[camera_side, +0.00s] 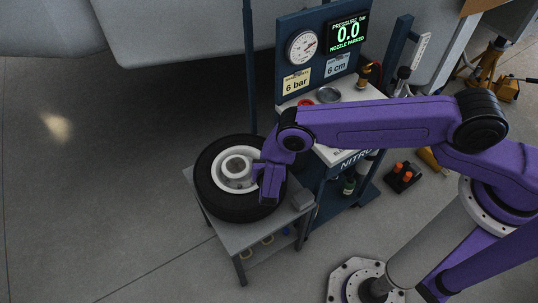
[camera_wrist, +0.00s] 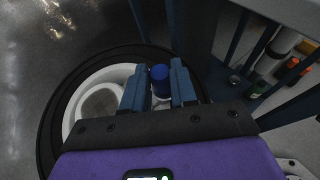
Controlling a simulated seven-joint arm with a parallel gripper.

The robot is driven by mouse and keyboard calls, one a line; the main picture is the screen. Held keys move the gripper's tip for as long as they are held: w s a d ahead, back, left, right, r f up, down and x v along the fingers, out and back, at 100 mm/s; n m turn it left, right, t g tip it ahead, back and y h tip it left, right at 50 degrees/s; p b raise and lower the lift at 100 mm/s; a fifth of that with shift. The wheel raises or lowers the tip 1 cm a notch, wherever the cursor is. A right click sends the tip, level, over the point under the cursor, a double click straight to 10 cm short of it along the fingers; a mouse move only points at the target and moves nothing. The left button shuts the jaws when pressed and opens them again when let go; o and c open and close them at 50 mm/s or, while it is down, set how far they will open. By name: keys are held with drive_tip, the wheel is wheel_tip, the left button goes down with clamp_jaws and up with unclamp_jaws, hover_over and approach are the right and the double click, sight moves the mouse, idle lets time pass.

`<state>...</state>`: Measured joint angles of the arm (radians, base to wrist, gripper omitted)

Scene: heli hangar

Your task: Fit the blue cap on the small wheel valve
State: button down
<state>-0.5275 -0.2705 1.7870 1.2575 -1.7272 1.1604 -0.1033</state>
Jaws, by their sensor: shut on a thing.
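A small wheel with a black tyre (camera_side: 218,209) and a white rim (camera_side: 231,163) lies flat on a low grey stand (camera_side: 233,239). My gripper (camera_side: 268,186) is over the right part of the rim, pointing down. In the wrist view my gripper (camera_wrist: 159,88) is shut on the blue cap (camera_wrist: 160,72), which shows between the two blue fingers. The white rim (camera_wrist: 75,107) and black tyre (camera_wrist: 47,128) lie below. The valve cannot be made out, and I cannot tell whether the cap touches it. The cap is hidden in the side view.
A blue nitrogen cart with a gauge (camera_side: 302,46) and a pressure display (camera_side: 348,34) stands right behind the wheel. A red ring-shaped item (camera_side: 306,103) and a round metal dish (camera_side: 328,94) are on its top. Open floor (camera_side: 110,170) lies left.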

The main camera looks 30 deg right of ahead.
drive_tip(key=shift+f, duration=0.15)
drive_tip(key=c, duration=1.2)
unclamp_jaws()
drive_tip(key=shift+o, duration=0.2)
drive_tip(key=shift+s+a, duration=0.1)
drive_tip(key=v, duration=1)
drive_tip(key=shift+s+a, duration=0.15)
drive_tip(key=shift+s, duration=0.15)
